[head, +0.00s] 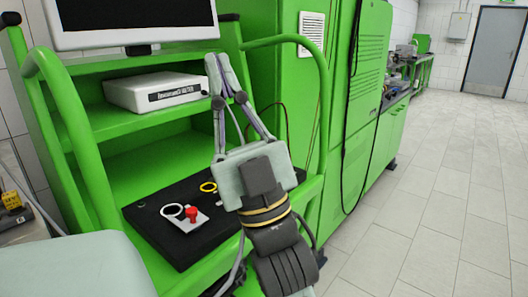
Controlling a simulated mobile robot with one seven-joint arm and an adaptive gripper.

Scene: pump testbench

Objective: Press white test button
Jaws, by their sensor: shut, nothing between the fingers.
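A black control panel (150,215) lies on the green bench. A white ring (172,210) is on it at left, and I cannot tell whether this is the white test button. A red knob (192,213) on a light plate is just right of the ring. A yellow ring (208,187) is behind them, partly behind my gripper. My gripper (217,62) is shut and empty, fingers pointing up in the picture in front of the bench shelves. Its fingertips appear well apart from the panel controls. The gripper body hides the panel's right part.
A white device box (155,92) sits on the upper shelf, with a monitor (135,22) above. Curved green rails (68,115) stand at both sides of the bench. A tall green cabinet (365,90) stands behind. The tiled floor (430,210) at right is clear.

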